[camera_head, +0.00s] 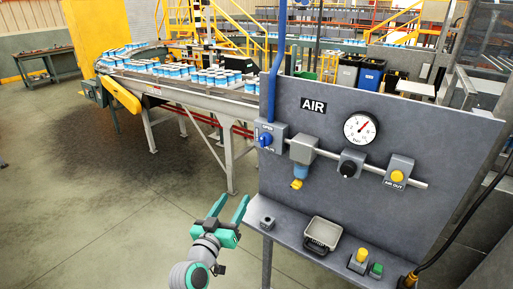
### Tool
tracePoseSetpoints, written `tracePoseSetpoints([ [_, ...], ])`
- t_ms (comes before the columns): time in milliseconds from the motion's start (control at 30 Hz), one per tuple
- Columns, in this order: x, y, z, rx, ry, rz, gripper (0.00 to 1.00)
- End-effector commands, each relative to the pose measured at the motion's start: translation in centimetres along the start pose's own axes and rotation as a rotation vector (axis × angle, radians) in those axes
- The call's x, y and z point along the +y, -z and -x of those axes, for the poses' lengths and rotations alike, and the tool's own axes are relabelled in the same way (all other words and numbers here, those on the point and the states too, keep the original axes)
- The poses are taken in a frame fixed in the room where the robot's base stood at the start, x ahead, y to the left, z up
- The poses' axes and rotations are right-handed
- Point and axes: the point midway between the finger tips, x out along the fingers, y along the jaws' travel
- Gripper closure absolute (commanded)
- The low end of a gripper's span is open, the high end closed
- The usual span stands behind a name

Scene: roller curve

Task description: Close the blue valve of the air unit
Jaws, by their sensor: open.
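The air unit is a grey upright panel (430,150) with an "AIR" label. Its blue valve (265,138) is a blue knob on a grey box at the panel's left end, below a vertical blue pipe (276,75). Small lettering sits by the knob, too small to read surely. My gripper (228,207) has teal fingers and is open and empty. In the picture it is below and left of the blue valve, left of the panel's shelf, and apart from both.
A filter (302,160), gauge (360,128) and black knob (350,164) line the panel. A roller conveyor (190,85) with cans stands behind left. Floor at left is clear.

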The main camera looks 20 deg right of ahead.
Motion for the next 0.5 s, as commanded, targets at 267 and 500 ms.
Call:
tracePoseSetpoints([
  [267,2.6,9.7,-3.1,-0.029,-0.189,-0.154,0.48],
  [500,3.4,13.2,-3.3,-0.052,-0.255,-0.223,0.48],
])
